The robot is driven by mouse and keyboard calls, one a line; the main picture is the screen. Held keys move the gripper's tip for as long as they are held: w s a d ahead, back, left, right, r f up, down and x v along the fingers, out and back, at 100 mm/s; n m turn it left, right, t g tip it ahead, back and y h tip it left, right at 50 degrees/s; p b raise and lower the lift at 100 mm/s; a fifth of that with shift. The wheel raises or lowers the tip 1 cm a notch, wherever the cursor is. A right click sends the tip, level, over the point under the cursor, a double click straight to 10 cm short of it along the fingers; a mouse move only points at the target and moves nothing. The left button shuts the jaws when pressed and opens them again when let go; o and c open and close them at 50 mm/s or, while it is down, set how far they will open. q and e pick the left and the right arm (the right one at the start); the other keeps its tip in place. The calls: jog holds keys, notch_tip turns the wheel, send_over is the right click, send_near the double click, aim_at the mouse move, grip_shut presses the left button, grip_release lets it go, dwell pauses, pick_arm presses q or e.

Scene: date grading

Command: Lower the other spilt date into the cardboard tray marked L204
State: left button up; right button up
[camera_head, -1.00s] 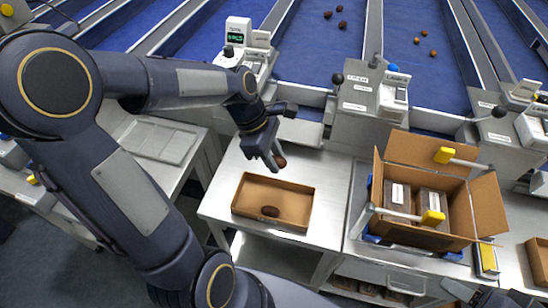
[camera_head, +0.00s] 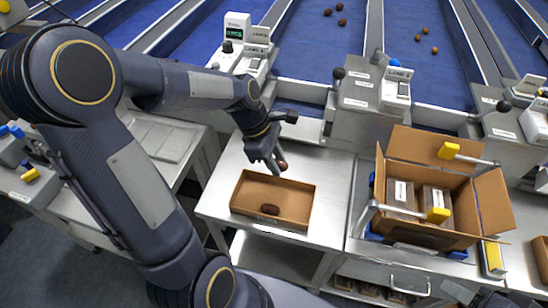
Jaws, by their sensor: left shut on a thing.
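A shallow brown cardboard tray (camera_head: 304,208) stands on the steel table left of the middle. One dark brown date (camera_head: 270,209) lies in it near its front edge. My left gripper (camera_head: 279,167) is shut on a second dark date (camera_head: 282,165), just above the tray's back edge. The date is partly hidden by the fingers. No marking can be read on the tray. At the bottom right edge a dark part of my right arm shows, but its fingers cannot be made out.
An open carton (camera_head: 478,242) with packed boxes and yellow-handled clamps stands on the right-hand bench. Weighing units (camera_head: 239,32) and grey chute boxes (camera_head: 357,95) line the back. Blue lanes (camera_head: 317,50) beyond hold several dates. The steel table is clear around the tray.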

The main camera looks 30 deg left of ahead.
aim_at(276, 186)
pick_arm(q)
jog(key=shift+d, duration=0.1)
dwell(0.4)
jog(key=shift+f+b, duration=1)
jog(key=shift+f, duration=0.65)
jog(key=shift+f+b, duration=0.55)
jog(key=shift+f, duration=0.25)
jog(key=o, duration=0.7)
jog(key=shift+r, duration=0.1)
jog(key=v, duration=0.7)
jog(key=shift+r, duration=0.3)
